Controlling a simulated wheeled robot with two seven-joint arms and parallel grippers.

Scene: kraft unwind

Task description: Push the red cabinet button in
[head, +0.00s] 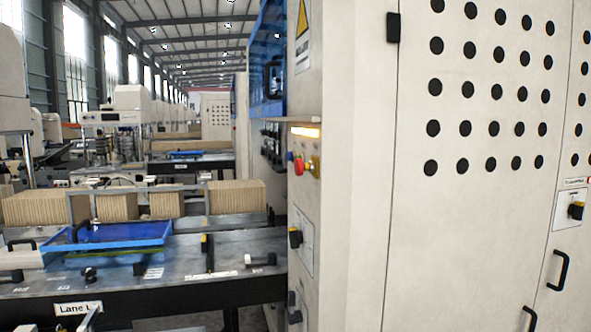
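The red button (298,166) sits on the narrow side face of the pale cabinet (340,200), a little right of the middle of the head view. It is small in the picture and seen at a slant, so I cannot tell how far it stands out. A yellow part (314,167) is right beside it, and a lit orange strip is above it. Nothing touches the button. I make out neither of my grippers in this view.
Black knobs (295,238) sit lower on the same cabinet face. Left of it is a steel table with a blue tray (110,236) and stacks of brown board (236,197). The cabinet's perforated door (470,220) fills the right side, with black handles low down.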

